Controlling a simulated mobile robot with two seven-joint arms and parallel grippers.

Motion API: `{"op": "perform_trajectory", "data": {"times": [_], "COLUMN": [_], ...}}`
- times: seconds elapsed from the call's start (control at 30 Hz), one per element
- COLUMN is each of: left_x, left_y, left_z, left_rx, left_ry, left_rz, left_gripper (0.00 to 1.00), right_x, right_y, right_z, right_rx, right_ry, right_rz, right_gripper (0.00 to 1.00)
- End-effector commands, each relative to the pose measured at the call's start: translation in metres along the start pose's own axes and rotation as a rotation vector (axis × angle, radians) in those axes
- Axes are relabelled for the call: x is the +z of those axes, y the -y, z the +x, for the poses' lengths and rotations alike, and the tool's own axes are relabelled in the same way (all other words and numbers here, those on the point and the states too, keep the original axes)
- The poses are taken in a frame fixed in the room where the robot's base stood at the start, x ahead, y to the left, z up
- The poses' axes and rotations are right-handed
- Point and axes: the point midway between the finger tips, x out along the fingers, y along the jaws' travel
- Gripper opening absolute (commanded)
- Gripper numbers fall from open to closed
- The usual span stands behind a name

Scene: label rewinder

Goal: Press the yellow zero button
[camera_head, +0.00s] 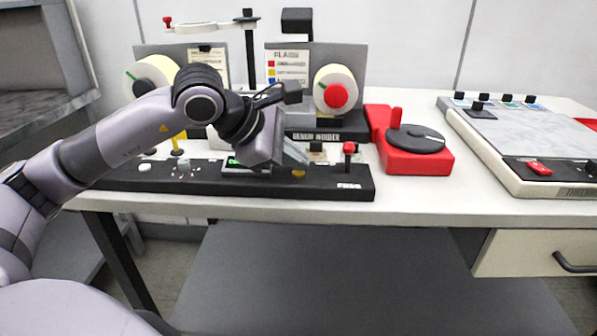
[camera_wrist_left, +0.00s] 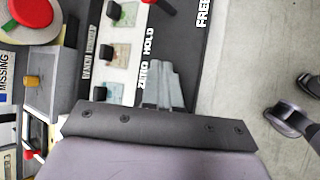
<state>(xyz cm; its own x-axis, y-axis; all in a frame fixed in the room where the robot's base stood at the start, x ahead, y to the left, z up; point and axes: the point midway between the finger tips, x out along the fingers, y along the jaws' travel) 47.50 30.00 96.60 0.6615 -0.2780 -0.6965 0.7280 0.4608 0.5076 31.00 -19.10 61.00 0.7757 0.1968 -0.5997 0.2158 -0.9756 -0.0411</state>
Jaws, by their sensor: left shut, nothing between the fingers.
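The yellow zero button (camera_head: 299,174) shows as a small yellow-orange spot on the front of the black control panel (camera_head: 330,187) in the head view. My left gripper (camera_head: 303,161) is shut and empty, with its fingertips just above and behind the button in that picture. I cannot tell whether they touch it. In the left wrist view my left gripper (camera_wrist_left: 163,68) lies over the panel beside the printed words "ZERO HOLD" (camera_wrist_left: 145,60). The button itself does not show there; the fingers probably cover it. My right gripper is not in view.
A red-knobbed lever (camera_head: 348,149) stands on the panel just right of the gripper. A red base with a black disc (camera_head: 416,160) stands farther right. Label reels (camera_head: 334,90) stand behind. The table front (camera_head: 440,212) is clear.

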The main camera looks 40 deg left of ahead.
Motion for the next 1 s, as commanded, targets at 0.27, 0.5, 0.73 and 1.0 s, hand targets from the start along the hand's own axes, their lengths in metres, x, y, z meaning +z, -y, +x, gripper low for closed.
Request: {"op": "perform_trajectory", "data": {"times": [0.27, 0.5, 0.73, 1.0], "left_x": [-0.002, -0.002, 0.002, 0.007], "left_y": [0.002, 0.002, -0.002, -0.007], "left_z": [0.003, 0.002, -0.003, -0.009], "left_rx": [-0.001, -0.002, -0.001, -0.001], "left_ry": [0.000, -0.001, -0.001, 0.000], "left_rz": [0.000, 0.000, 0.000, 0.000], "left_gripper": [0.00, 0.00, 0.00, 0.00], "right_x": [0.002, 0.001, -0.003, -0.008], "right_y": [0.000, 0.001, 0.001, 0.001], "right_z": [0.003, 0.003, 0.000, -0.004], "right_rx": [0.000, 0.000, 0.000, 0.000], "right_ry": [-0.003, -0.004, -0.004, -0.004], "right_rz": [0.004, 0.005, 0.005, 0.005], "right_gripper": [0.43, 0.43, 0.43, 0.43]}}
